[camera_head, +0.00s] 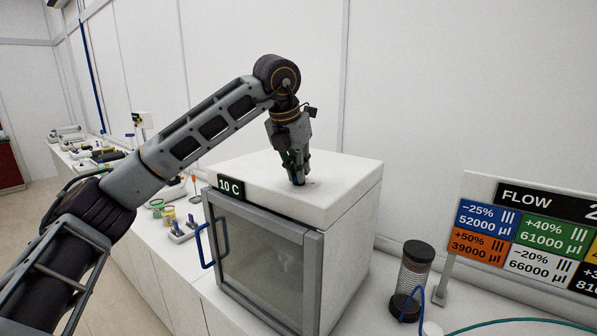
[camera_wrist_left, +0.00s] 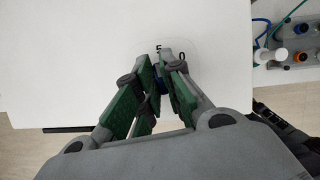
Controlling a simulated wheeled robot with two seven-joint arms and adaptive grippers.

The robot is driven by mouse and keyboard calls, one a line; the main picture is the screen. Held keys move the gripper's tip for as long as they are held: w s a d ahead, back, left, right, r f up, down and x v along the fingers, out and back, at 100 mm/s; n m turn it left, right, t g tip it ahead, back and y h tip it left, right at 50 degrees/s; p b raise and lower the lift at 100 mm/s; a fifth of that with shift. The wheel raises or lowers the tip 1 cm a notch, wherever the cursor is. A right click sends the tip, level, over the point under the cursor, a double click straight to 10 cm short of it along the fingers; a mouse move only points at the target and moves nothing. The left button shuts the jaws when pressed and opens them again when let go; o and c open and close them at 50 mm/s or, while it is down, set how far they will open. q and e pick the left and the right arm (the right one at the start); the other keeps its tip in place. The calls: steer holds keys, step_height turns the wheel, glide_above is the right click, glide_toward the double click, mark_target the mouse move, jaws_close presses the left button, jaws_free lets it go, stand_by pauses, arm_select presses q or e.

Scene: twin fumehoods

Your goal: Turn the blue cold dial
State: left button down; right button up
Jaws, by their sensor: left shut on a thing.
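The blue cold dial (camera_wrist_left: 159,82) shows as a small dark-blue patch between the fingers in the left wrist view. It sits on the white top of a box-shaped cooler (camera_head: 345,195), and the fingers hide most of it. My left gripper (camera_head: 298,181) points down onto that top and is shut on the dial; its green-padded fingers also show in the left wrist view (camera_wrist_left: 163,68). Small dark marks (camera_wrist_left: 159,47) are printed beside the dial. A black sign (camera_head: 231,187) on the cooler reads "10 C". My right gripper is not in view.
The cooler's glass door (camera_head: 262,262) has a blue handle (camera_head: 205,246). A dark-capped cylinder (camera_head: 412,275) stands to its right, before a flow sign (camera_head: 530,235). Small colored items stand on the bench at left. A white wall rises behind.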

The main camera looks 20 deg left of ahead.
arm_select(q)
steer(key=shift+f+m, duration=0.2)
steer(key=shift+m, duration=0.4)
steer(key=shift+h, duration=0.3)
steer(key=c, duration=1.5)
jaws_free()
steer(key=shift+c, duration=0.2)
steer(key=shift+w+r, duration=0.1)
steer(key=shift+r, duration=0.15)
steer(key=v, duration=1.1)
steer(key=shift+r, duration=0.3)
